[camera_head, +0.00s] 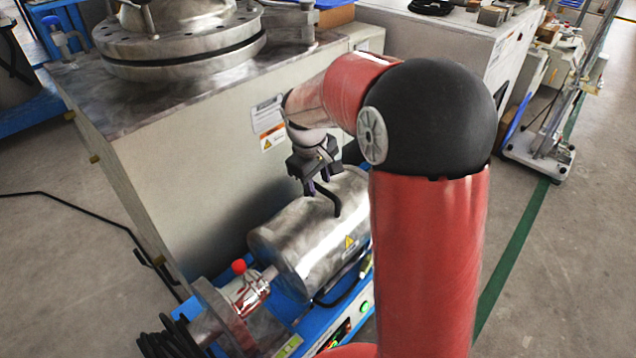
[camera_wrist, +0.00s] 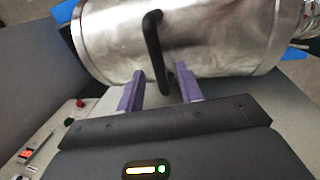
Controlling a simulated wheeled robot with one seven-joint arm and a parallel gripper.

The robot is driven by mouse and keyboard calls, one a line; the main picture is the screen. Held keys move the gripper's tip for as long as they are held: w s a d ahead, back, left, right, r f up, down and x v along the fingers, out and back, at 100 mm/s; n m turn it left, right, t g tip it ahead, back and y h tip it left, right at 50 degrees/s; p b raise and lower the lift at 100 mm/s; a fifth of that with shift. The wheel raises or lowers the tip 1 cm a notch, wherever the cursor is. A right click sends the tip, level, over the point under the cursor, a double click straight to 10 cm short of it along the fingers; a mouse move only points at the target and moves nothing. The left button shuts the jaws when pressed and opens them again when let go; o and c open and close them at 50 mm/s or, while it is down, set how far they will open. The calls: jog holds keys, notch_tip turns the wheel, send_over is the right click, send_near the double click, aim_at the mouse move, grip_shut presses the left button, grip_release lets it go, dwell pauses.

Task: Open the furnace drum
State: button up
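The furnace drum (camera_head: 305,245) is a shiny metal cylinder lying on a blue frame beside a large grey cabinet. It fills the upper part of the wrist view (camera_wrist: 200,45). A black curved handle (camera_wrist: 153,45) runs across its side; it also shows in the head view (camera_head: 336,203). My gripper (camera_head: 318,186) is above the drum at the handle. In the wrist view its two purple fingers (camera_wrist: 160,85) are apart, with the lower end of the handle between them. A gap shows between the fingers and the handle. The drum looks closed.
The grey cabinet (camera_head: 200,150) with a round flanged metal lid (camera_head: 180,45) stands close behind the drum. A red-knobbed fitting (camera_head: 240,268) is at the drum's left end. A control panel with buttons (camera_wrist: 45,140) lies near the gripper. Open floor is at right.

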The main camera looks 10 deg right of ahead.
jog(key=shift+f, duration=0.35)
grip_shut()
